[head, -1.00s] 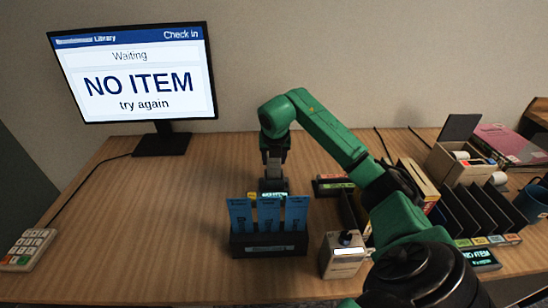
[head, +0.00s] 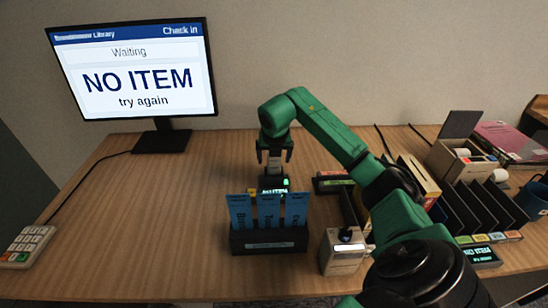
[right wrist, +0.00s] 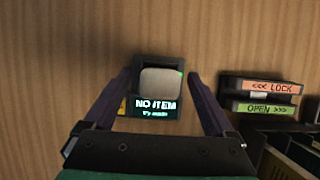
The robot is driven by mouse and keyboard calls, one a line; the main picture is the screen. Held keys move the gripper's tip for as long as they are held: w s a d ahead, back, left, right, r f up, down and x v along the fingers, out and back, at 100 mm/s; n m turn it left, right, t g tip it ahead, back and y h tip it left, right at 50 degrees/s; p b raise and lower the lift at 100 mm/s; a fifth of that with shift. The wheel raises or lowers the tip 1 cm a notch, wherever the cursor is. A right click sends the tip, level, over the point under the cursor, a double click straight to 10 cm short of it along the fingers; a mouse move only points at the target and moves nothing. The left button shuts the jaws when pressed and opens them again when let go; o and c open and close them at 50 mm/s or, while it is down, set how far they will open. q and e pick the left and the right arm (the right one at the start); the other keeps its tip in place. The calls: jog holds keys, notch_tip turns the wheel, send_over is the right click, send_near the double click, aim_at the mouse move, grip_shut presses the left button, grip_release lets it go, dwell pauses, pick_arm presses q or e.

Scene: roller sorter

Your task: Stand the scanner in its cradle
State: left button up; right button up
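The scanner (right wrist: 161,83) shows from above in the right wrist view as a pale grey rounded block. It sits in a dark cradle (right wrist: 143,62) whose front display reads "NO ITEM try again". In the head view the scanner (head: 275,162) stands upright in the cradle, behind the blue-card holder, which hides the cradle's lower part. My right gripper (head: 275,150) is above it, pointing down. Its two fingers are spread on either side of the scanner, with gaps to both sides in the wrist view. A green light shows at the cradle's right edge. My left gripper is out of view.
A dark holder with blue cards (head: 268,241) stands in front of the cradle. A small grey box (head: 343,256) is to its right. LOCK and OPEN labelled blocks (right wrist: 264,97) lie right of the cradle. Black dividers (head: 480,212) stand farther right. The desk's left half is mostly clear.

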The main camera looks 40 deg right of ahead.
jog(key=v, duration=1.4)
jog(key=shift+r, duration=0.3)
jog(key=shift+s, duration=0.1)
